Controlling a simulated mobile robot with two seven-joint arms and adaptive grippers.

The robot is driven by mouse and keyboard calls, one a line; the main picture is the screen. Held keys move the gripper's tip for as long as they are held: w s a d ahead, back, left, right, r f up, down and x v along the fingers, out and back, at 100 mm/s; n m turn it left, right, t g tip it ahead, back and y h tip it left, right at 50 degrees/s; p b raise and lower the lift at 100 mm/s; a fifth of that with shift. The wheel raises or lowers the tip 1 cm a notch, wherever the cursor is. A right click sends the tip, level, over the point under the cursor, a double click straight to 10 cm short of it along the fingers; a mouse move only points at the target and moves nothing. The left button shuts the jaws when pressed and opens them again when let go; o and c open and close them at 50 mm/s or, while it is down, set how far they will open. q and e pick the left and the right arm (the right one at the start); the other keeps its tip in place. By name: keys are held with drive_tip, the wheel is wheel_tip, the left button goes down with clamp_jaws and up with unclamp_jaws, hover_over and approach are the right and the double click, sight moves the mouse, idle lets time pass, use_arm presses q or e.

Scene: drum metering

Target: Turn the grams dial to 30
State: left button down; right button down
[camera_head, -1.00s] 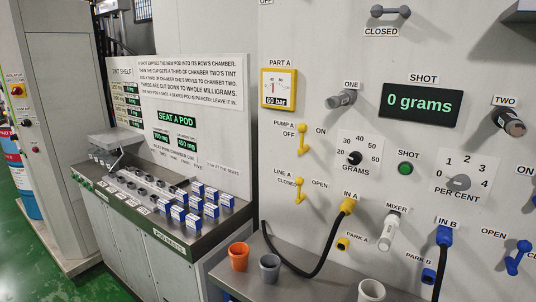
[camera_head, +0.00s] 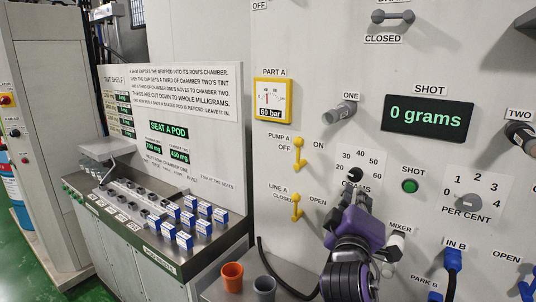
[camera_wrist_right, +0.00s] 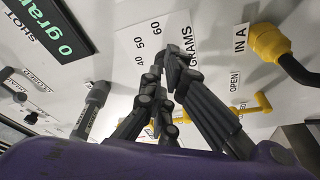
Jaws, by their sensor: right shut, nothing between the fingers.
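The grams dial (camera_head: 355,174) is a small black knob on a white plate (camera_head: 374,171) marked 20 to 60, on the grey wall panel. Its pointer setting is too small to read. My right gripper (camera_head: 357,194) is shut and empty, its fingertips at the dial's lower edge, covering part of the GRAMS label. In the right wrist view the shut fingers (camera_wrist_right: 165,72) are in front of the plate (camera_wrist_right: 150,40), where 40, 50 and 60 show; the knob is not clearly seen there. I cannot tell whether the fingers touch the knob. My left gripper is out of view.
The shot display (camera_head: 428,116) reads 0 grams. A green button (camera_head: 410,186) and the per cent dial (camera_head: 468,202) are to the right. Yellow levers (camera_head: 299,153) are to the left, and the mixer (camera_head: 393,247) is close beside my right arm. Cups (camera_head: 232,276) stand below.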

sight(356, 174)
drive_tip(key=shift+w+d, duration=0.6)
drive_tip(key=shift+w, duration=0.25)
drive_tip(key=shift+w+d, duration=0.65)
drive_tip(key=shift+w, duration=0.2)
drive_tip(key=shift+w+d, duration=0.6)
drive_tip(key=shift+w, duration=0.25)
drive_tip(key=shift+a+r, duration=0.1)
drive_tip(key=shift+w+a+f+p, duration=0.2)
drive_tip(key=shift+f+p, duration=0.1)
drive_tip(key=shift+f, duration=0.15)
drive_tip(key=shift+w+a+f+p, duration=0.2)
drive_tip(key=shift+f+p, duration=0.1)
drive_tip(key=shift+f, duration=0.25)
drive_tip(key=shift+s+d+f, duration=0.1)
drive_tip(key=shift+f, duration=0.05)
